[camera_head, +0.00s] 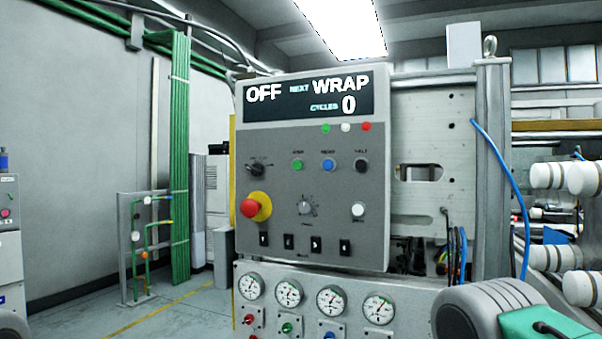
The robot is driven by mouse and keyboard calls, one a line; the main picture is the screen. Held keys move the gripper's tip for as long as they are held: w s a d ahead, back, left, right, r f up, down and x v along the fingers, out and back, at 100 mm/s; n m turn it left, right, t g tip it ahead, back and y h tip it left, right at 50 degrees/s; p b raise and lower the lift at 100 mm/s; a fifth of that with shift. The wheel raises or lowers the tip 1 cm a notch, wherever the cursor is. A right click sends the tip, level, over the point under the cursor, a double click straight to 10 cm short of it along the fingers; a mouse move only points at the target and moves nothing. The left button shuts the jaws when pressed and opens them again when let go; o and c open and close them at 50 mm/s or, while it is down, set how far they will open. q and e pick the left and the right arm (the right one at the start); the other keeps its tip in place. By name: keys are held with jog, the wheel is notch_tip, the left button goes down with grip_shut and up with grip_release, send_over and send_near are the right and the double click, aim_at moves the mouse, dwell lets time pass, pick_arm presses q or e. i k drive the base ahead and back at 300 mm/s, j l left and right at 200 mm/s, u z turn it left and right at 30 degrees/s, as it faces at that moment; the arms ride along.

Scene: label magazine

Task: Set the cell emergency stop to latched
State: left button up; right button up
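The emergency stop is a red mushroom button (250,208) on a yellow round base (262,204). It sits on the left side of the grey control panel (330,235), below a black rotary switch (257,169). Its red head stands out from the base toward the lower left; I cannot tell whether it is latched. The panel's display (304,97) reads OFF, NEXT WRAP, CYCLES 0. Neither gripper shows in the head view. Grey rounded parts of my own arms show at the bottom right and bottom left edges, apart from the button.
Near the button are green (298,164), blue (329,165) and black (361,165) push buttons, a grey knob (305,208) and a white button (358,210). Several gauges (330,301) sit below.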

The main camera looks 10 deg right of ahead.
aim_at(250, 208)
jog(key=i+j+z, duration=0.15)
jog(key=j, duration=0.2)
jog(key=i+j+z, duration=0.15)
jog(key=j, duration=0.2)
jog(key=i+j+z, duration=0.15)
jog(key=j, duration=0.2)
jog(key=j+z, duration=0.2)
jog(key=j, duration=0.15)
